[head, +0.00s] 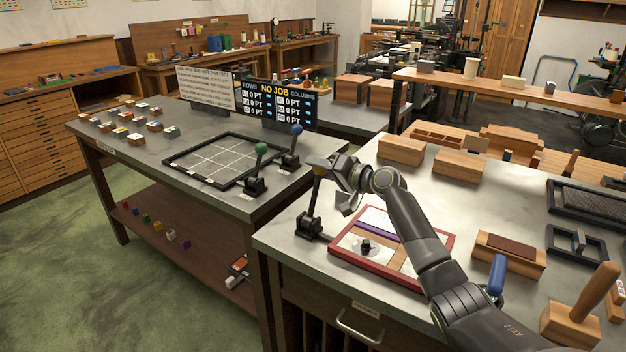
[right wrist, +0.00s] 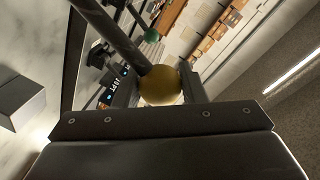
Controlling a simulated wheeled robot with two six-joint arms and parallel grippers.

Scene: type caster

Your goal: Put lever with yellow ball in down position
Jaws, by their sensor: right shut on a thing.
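The lever with the yellow ball has a black base (head: 309,227) on the left edge of the near right table, and its dark rod (head: 315,196) stands nearly upright, leaning slightly right. My right gripper (head: 322,167) is at the rod's top, shut on the yellow ball, which it mostly hides in the head view. In the right wrist view the yellow ball (right wrist: 160,86) sits between the fingers, with the rod (right wrist: 112,32) running up and left from it. My left gripper is not in view.
A green-ball lever (head: 259,160) and a blue-ball lever (head: 294,145) stand on the left table beside a black grid frame (head: 172,161). A red-framed tray (head: 350,259) lies right of the yellow lever's base. A dark display (head: 278,100) stands behind.

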